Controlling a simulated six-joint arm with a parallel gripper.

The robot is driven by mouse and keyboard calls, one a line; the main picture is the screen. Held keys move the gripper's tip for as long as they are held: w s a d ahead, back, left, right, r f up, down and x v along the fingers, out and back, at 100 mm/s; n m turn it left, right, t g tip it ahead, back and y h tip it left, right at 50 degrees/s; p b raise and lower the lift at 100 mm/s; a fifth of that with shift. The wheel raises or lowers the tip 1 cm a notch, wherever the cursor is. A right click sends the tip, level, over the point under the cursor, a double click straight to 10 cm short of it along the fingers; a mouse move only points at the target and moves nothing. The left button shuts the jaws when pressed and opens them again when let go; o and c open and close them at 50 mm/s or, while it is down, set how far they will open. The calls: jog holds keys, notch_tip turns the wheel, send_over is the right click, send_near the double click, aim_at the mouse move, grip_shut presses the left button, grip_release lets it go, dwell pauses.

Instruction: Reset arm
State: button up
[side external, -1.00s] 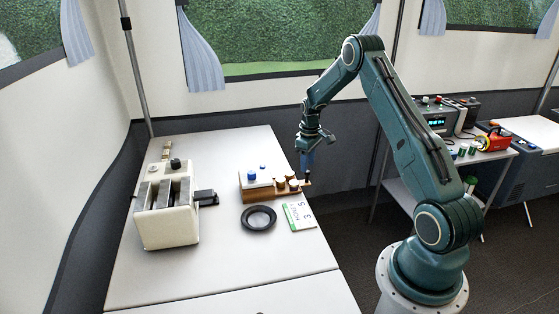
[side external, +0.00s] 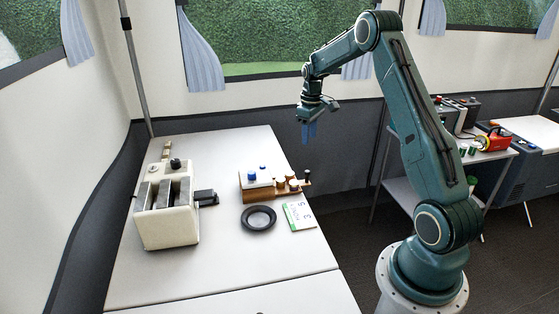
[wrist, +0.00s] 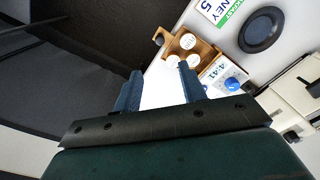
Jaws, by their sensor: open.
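My gripper (side external: 309,132) is raised in the air above the far right edge of the white table (side external: 220,285), with blue fingers pointing down. In the wrist view its two blue fingers (wrist: 158,90) stand apart with nothing between them. Below it a wooden rack (side external: 265,193) holds several small white-topped jars (side external: 281,183) and a white timer with a blue knob (side external: 252,177). The gripper is clear of the rack. The wrist view shows the timer (wrist: 222,75) reading 4:41, close to the jars (wrist: 188,41).
A black ring-shaped dish (side external: 259,218) and a green-and-white card (side external: 299,216) lie in front of the rack. A cream toaster-like appliance (side external: 167,222) stands at the left. A side shelf with equipment (side external: 485,150) stands at the right. The table's front is clear.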

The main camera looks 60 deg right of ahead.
jog(key=s+a+r+t+h, duration=0.1)
jog(key=s+a+r, duration=0.2)
jog(key=a+r, duration=0.65)
jog(key=s+a+r+t, duration=0.1)
jog(key=s+a+r, duration=0.2)
jog(key=a+r, duration=0.65)
jog(key=s+a+t+y, duration=0.1)
jog(key=s+a+t, duration=0.2)
jog(key=s+a, duration=1.2)
jog(key=s, duration=0.3)
jog(key=shift+f+t, duration=0.3)
jog(key=shift+f, duration=0.1)
dwell(0.5)
